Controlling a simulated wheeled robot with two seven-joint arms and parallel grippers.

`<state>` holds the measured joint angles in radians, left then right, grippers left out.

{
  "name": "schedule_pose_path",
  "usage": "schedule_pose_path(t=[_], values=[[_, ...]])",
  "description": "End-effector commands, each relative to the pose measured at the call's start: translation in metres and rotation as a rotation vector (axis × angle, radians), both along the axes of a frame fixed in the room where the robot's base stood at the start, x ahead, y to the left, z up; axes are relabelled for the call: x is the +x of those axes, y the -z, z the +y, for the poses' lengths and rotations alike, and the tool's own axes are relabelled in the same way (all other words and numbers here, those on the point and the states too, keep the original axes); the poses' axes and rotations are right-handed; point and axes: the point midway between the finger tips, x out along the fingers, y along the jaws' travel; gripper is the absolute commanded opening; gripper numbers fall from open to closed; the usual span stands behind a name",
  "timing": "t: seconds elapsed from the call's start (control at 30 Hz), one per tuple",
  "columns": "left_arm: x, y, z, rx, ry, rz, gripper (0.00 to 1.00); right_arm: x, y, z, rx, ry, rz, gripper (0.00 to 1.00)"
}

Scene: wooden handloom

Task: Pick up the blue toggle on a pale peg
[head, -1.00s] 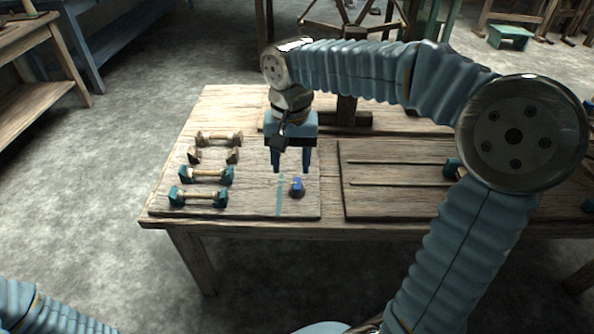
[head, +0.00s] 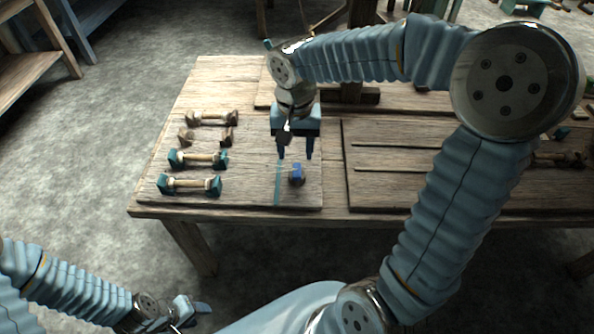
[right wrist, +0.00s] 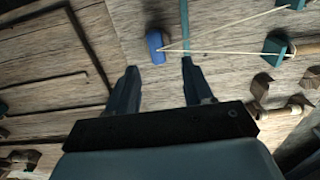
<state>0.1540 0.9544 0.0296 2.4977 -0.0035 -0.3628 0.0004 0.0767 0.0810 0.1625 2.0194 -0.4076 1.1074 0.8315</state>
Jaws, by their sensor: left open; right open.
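The blue toggle (head: 297,172) sits on a small board at the table's left part, just right of a teal strip (head: 278,182). In the right wrist view the toggle (right wrist: 155,46) lies just beyond the fingertips, with pale cords running from beside it towards a teal block; its peg is not clear. My right gripper (head: 296,156) points down behind the toggle in the head view, open and empty. In the right wrist view its two fingers (right wrist: 159,68) are apart, with the toggle ahead of the gap. My left gripper (head: 200,309) is open, low in front of the table.
Several spools with teal or brown ends (head: 190,185) lie in a column left of the teal strip. A grooved board (head: 400,190) lies to the right, its raised edge near the toggle. A wooden post (head: 357,80) stands behind.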

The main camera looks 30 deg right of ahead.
Motion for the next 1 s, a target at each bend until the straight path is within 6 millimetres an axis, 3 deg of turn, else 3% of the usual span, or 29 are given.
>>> schedule_pose_path(t=[0.3, 0.57, 0.9, 1.0], values=[[0.0, 0.001, 0.0, 0.0, 0.0, 0.0, 0.43, -0.004, 0.046, -0.001, 0.002, -0.001, 0.002, 0.51], [0.0, 0.001, 0.0, 0.0, 0.0, 0.0, 0.43, -0.004, 0.049, -0.001, 0.002, -0.001, 0.0, 0.51], [0.0, 0.001, 0.0, 0.0, 0.0, 0.0, 0.43, -0.004, 0.049, -0.001, 0.002, -0.001, 0.0, 0.01], [0.0, 0.001, 0.0, 0.0, 0.0, 0.0, 0.43, -0.004, 0.049, -0.001, 0.002, -0.001, 0.0, 0.0]])
